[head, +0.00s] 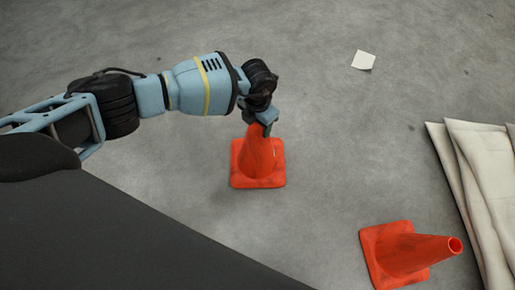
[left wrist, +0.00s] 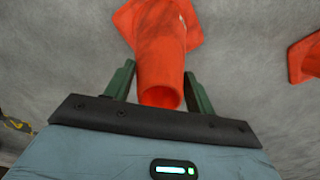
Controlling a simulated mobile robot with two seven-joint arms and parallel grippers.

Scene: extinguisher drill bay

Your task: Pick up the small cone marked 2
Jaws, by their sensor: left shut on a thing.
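An orange cone (head: 258,165) with a square base stands on the concrete floor in the middle of the head view. My left gripper (head: 265,122) is at its top, shut on it. In the left wrist view the cone (left wrist: 160,50) lies between the two green fingers of the gripper (left wrist: 158,92), its open tip near the palm. No number is readable on either cone. My right gripper is not in view.
Folded pale cloth or sacks (head: 480,175) lie at the right edge. A small cream paper square (head: 363,60) lies on the floor at the upper right. The floor between the cones is clear. An orange piece (left wrist: 306,58) shows at the right edge of the wrist view.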

